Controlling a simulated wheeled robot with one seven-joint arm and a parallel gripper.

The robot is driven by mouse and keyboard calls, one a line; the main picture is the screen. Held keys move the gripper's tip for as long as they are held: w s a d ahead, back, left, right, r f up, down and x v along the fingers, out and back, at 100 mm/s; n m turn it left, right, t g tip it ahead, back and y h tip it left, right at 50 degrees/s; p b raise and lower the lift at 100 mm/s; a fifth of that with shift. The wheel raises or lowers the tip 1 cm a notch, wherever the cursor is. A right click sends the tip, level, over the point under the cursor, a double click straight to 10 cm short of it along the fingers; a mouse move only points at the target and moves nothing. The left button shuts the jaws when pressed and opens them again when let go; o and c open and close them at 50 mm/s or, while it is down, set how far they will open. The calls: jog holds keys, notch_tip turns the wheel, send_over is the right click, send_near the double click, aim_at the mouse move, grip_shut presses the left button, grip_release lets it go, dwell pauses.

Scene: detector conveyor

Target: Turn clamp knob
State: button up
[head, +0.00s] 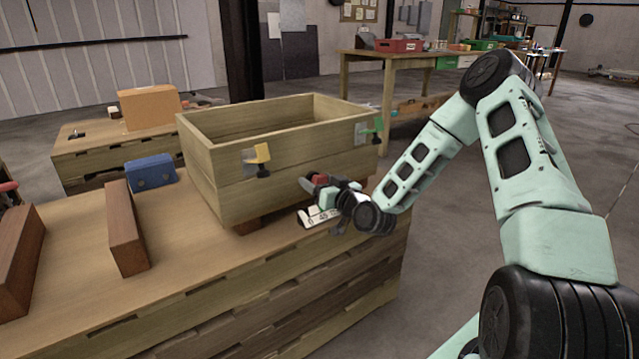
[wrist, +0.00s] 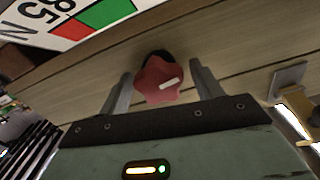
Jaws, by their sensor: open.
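A red, lobed clamp knob (wrist: 160,80) with a white stripe shows in the wrist view, in front of a wooden board. My gripper (wrist: 161,84) is open, with one finger on each side of the knob. Slim gaps seem to show between fingers and knob; I cannot tell whether either touches. In the head view the red knob (head: 320,179) is small and partly hidden by my gripper (head: 325,187), at the lower right of the wooden crate (head: 215,185). A white dial plate (wrist: 75,18) with numbers and red and green fields shows beside it in the wrist view.
The crate carries a yellow clamp (head: 257,160) and a green clamp (head: 374,130). A blue box (head: 151,172) and brown wooden blocks (head: 125,228) lie on the table (head: 185,235) to the left. Floor is open to the right.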

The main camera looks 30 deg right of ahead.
jog(key=c, duration=1)
jog(key=shift+m, duration=0.3)
jog(key=m+p, duration=0.2)
jog(key=m, duration=0.1)
jog(key=shift+d+r+m, duration=0.1)
jog(key=shift+m, duration=0.3)
jog(key=m+p, duration=0.2)
jog(key=m, duration=0.2)
jog(key=m+p, duration=0.2)
jog(key=m, duration=0.3)
jog(key=shift+d, duration=0.1)
jog(key=shift+f+m+p, duration=0.15)
jog(key=shift+m+p, duration=0.05)
jog(key=shift+m, duration=0.65)
jog(key=shift+f+m+p, duration=0.15)
jog(key=shift+m+p, duration=0.05)
jog(key=shift+m, duration=0.65)
